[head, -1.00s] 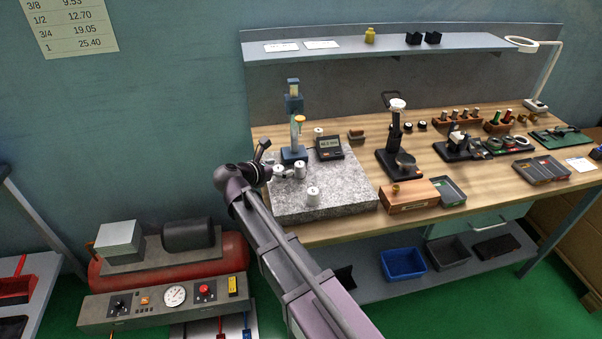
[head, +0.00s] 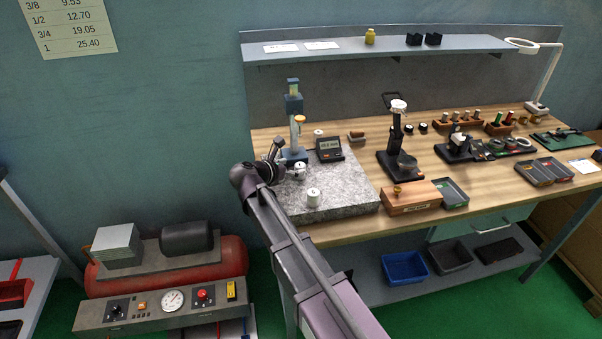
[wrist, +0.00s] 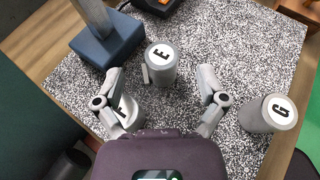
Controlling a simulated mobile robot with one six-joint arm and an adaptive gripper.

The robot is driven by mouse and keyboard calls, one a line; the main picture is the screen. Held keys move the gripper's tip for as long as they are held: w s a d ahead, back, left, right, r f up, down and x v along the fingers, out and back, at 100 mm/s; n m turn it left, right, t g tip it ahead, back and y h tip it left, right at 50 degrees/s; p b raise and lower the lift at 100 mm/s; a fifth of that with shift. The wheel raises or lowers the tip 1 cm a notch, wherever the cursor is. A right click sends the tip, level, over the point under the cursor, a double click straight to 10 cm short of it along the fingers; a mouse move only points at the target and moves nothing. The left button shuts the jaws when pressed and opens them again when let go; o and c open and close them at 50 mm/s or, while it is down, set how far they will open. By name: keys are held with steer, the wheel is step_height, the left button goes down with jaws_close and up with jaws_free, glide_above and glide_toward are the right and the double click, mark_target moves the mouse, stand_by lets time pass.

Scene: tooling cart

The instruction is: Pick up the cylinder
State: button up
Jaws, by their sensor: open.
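Grey cylinders with letters on white tops stand upright on a speckled granite plate (head: 345,200). In the wrist view, cylinder E (wrist: 161,64) is ahead, between the lines of the two fingers. My gripper (wrist: 160,76) is open and holds nothing. In the head view my gripper (head: 275,152) is over the plate's left part, and a front cylinder (head: 313,197) stands clear of it.
A gauge stand with a blue base (head: 293,154) rises at the plate's back left, close beyond cylinder E. A wooden box (head: 411,198) stands to the right. The plate's front right is bare.

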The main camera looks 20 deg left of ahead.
mark_target(298, 166)
steer(key=shift+b+x, duration=0.65)
steer(key=shift+x, duration=1.2)
steer(key=shift+s+f, duration=0.1)
steer(key=shift+f, duration=0.05)
jaws_close()
